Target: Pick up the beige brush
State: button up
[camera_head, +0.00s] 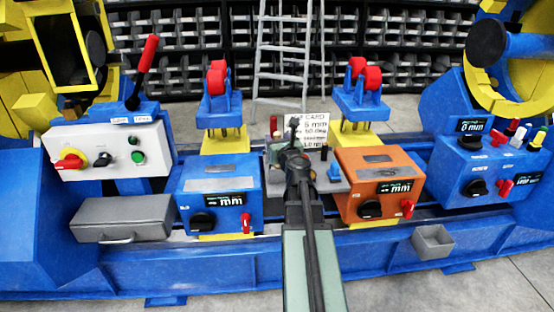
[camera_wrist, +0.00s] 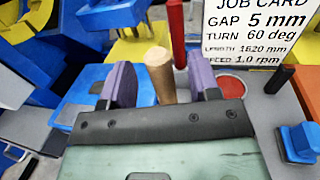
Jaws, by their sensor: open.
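The beige brush shows in the wrist view as a tan, upright rounded handle (camera_wrist: 160,72), leaning slightly. My gripper (camera_wrist: 162,80) has its two purple fingers apart, one on each side of the handle in the picture. A gap shows between the handle and each finger, so nothing is gripped. The lower part of the brush is hidden behind my gripper's dark front edge.
A job card (camera_wrist: 258,30) stands behind, with a red cylinder (camera_wrist: 177,32) beside it. A blue box (camera_head: 220,193) and an orange box (camera_head: 378,185) flank the tray.

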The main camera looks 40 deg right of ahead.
jog(key=x, duration=0.3)
jog(key=shift+w+d, duration=0.15)
jog(key=shift+w, duration=0.05)
jog(key=c, duration=1)
